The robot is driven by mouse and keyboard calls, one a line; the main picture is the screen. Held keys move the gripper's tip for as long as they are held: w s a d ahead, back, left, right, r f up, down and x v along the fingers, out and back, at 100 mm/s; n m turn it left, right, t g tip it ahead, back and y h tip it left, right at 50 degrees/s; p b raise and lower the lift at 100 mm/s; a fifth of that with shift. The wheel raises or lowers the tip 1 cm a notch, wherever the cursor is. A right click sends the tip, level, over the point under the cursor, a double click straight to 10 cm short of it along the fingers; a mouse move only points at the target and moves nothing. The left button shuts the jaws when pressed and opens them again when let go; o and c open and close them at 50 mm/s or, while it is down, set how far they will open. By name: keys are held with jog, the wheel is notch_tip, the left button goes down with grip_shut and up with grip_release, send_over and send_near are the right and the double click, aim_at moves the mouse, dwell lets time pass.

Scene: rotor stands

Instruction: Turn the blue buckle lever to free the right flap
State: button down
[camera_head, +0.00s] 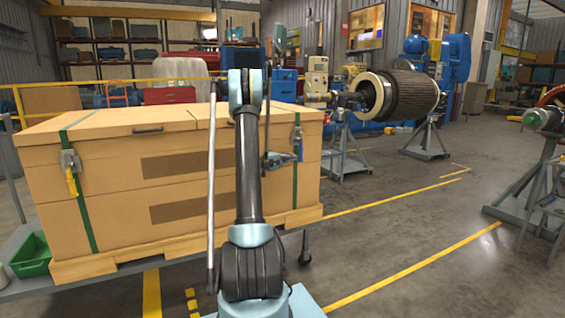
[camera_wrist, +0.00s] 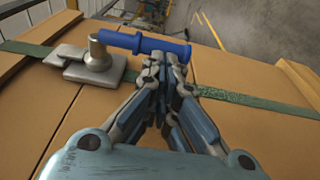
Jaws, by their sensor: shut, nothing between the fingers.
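The blue buckle lever (camera_wrist: 146,43) sticks out sideways from a round grey pivot on the metal buckle (camera_wrist: 92,64) in the wrist view. The buckle sits on a green strap (camera_wrist: 235,96) across the tan crate. My gripper (camera_wrist: 166,62) is shut and empty, its fingertips right beside the lever near its free end. I cannot tell whether they touch it. In the head view my gripper (camera_head: 281,159) is at the crate's front, near the right buckle (camera_head: 297,137). The right flap (camera_head: 252,112) of the lid lies flat and closed, partly hidden by my arm.
The left buckle with a yellow lever (camera_head: 71,182) sits on the other strap. A green bin (camera_head: 32,254) lies at the lower left. Open floor (camera_head: 400,225) with yellow lines is to the right, before the rotor stands.

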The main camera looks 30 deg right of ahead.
jog(key=shift+w+d, duration=0.2)
jog(key=shift+d, duration=0.6)
jog(key=shift+d+f+h, duration=0.1)
jog(key=shift+d+h, duration=0.15)
jog(key=shift+h, duration=0.05)
